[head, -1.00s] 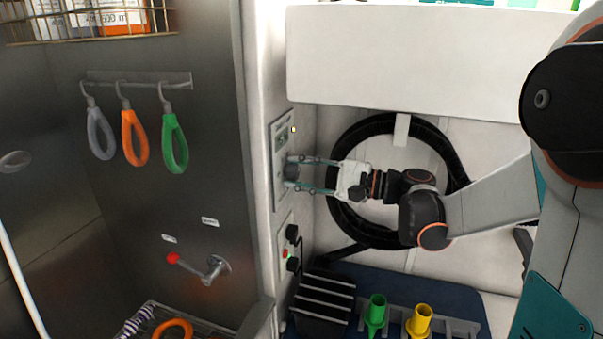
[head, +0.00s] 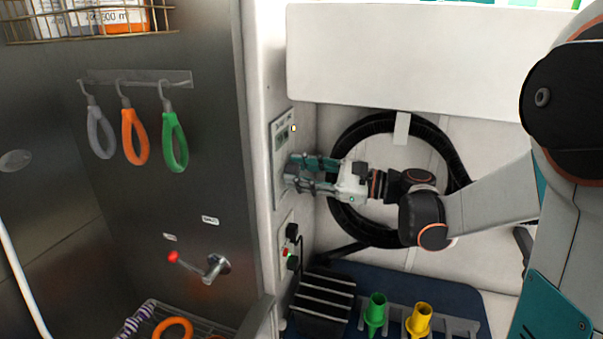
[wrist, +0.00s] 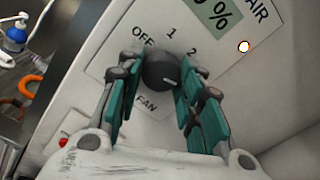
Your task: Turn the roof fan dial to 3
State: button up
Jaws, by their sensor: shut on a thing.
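The roof fan dial (wrist: 160,68) is a dark round knob on a pale wall panel marked OFF, 1, 2 and FAN. A small light mark on its face points to the lower right, toward the right finger. No 3 shows; that part of the panel is behind the finger. My gripper (wrist: 157,76) has its teal-padded fingers shut on the dial, one on each side. In the head view my gripper (head: 290,173) reaches left to the panel (head: 279,140), and its fingers hide the dial.
A black coiled hose (head: 345,135) hangs behind my wrist. Green (head: 376,308) and yellow (head: 419,318) nozzles stand below. A steel wall with a red-tipped lever (head: 205,267) is at left.

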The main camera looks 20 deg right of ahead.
jog(key=shift+f, duration=0.1)
jog(key=o, duration=1)
jog(key=shift+o, duration=0.2)
jog(key=v, duration=1.2)
